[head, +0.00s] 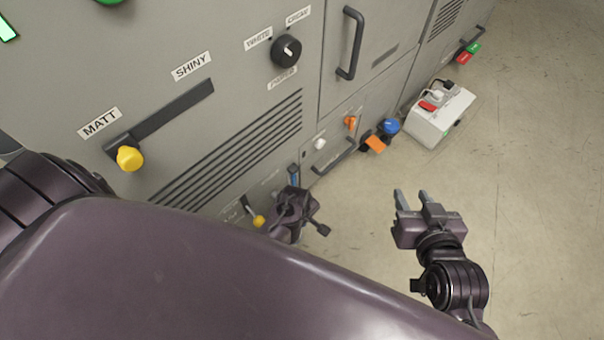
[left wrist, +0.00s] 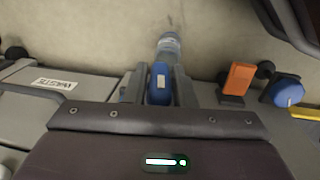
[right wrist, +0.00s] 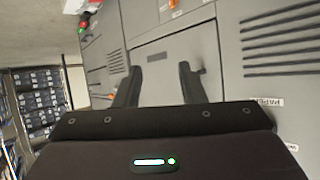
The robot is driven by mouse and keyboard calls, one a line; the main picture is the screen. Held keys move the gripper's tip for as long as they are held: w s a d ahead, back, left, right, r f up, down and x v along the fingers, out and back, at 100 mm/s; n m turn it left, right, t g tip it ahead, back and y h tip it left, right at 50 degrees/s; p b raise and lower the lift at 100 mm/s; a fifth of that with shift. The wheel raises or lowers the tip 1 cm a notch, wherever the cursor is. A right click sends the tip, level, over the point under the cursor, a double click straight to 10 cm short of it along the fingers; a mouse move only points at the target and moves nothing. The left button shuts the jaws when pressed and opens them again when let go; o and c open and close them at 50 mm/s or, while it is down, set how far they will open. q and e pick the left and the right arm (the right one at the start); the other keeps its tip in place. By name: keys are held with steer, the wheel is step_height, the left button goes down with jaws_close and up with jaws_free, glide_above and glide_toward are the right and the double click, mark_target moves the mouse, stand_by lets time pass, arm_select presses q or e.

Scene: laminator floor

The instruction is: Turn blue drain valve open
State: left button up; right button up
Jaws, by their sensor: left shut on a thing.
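The blue drain valve shows in the left wrist view as a blue handle (left wrist: 160,84) in front of a grey-blue pipe piece (left wrist: 169,48). The handle appears roughly in line with that piece. My left gripper (left wrist: 160,92) has one finger on each side of the handle and is shut on it. In the head view the left gripper (head: 291,205) is low at the machine front, with a bit of blue (head: 294,175) showing just behind it. My right gripper (head: 412,196) is open and empty above the floor; it also shows in the right wrist view (right wrist: 160,72).
A yellow-tipped lever (head: 258,221) is left of my left gripper. The floor at right is clear.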

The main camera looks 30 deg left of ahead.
arm_select(q)
steer(key=shift+g+y+p, duration=0.3)
steer(key=shift+g+p, duration=0.5)
steer(key=shift+p, duration=0.1)
arm_select(e)
steer(key=s+d+f+g+h, duration=0.2)
steer(key=s+f+g, duration=0.3)
steer(key=s+f, duration=0.3)
steer(key=shift+d+g, duration=0.25)
steer(key=shift+g, duration=0.05)
steer(key=shift+f, duration=0.1)
arm_select(q)
steer(key=o, duration=0.9)
steer(key=shift+r, duration=0.2)
step_height(320, 180, up, 6)
steer(key=p, duration=0.3)
steer(key=shift+r, duration=0.25)
steer(key=shift+r+p, duration=0.4)
steer(key=shift+r, duration=0.05)
arm_select(e)
steer(key=shift+s+d+r+m+g+h, duration=0.1)
steer(key=shift+s+d+g+h, duration=0.25)
steer(key=shift+d, duration=0.4)
steer(key=shift+s+d+r+m+g+h, duration=0.1)
steer(key=shift+s+d+r+g+h, duration=0.15)
steer(key=shift+d+g, duration=0.35)
steer(key=shift+s+d+m+g+h, duration=0.1)
steer(key=shift+s+d+g+h, duration=0.25)
steer(key=shift+d, duration=0.55)
